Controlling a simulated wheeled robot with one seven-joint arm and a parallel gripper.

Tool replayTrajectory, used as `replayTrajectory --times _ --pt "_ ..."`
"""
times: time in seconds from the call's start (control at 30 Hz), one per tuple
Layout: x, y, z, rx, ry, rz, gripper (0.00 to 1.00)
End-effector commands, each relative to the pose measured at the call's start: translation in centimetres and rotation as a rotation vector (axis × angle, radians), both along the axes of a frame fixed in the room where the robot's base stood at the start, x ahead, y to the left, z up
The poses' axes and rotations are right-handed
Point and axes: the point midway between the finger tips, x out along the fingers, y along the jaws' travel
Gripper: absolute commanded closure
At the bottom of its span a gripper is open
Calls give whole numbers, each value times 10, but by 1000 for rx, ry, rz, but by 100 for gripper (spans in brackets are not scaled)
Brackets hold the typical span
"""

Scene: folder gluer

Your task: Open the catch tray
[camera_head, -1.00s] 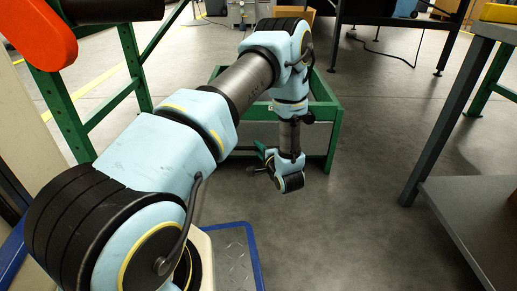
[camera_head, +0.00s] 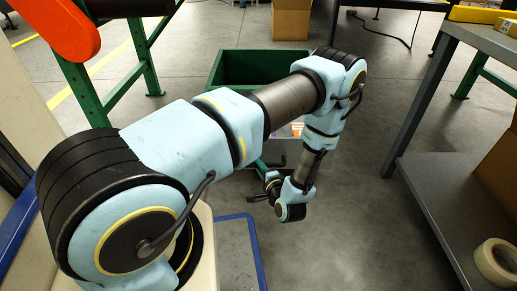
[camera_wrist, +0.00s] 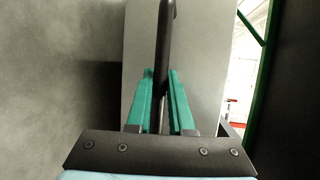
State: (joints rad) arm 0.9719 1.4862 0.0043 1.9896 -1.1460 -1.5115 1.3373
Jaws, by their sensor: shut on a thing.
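The catch tray is the drawer of a green box frame (camera_head: 240,68), mostly hidden behind my arm in the head view. A strip with small coloured printed items (camera_head: 297,128) shows beneath my arm, apparently inside the tray. In the wrist view, a pale grey panel (camera_wrist: 205,50), likely the tray front, lies ahead, with a black bar handle (camera_wrist: 165,25) standing out from it. My gripper (camera_wrist: 160,85) has its two green fingers on either side of the handle, shut on it. The gripper (camera_head: 263,168) is small and partly hidden in the head view.
A grey table with a lower shelf (camera_head: 430,180) stands on the right, with a tape roll (camera_head: 497,262) on the shelf. A green machine leg (camera_head: 145,60) stands at left. Cardboard boxes (camera_head: 291,18) are behind. Grey floor between is clear.

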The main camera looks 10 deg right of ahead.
Motion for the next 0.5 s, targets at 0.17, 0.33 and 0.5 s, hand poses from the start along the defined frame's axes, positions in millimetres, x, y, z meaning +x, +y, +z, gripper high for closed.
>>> replayTrajectory --times 0.17,0.33,0.5 --pt "-35 6 3 2 2 -3 100" --pt "-55 10 2 1 0 -2 100" --pt "-65 12 1 0 0 -1 100"
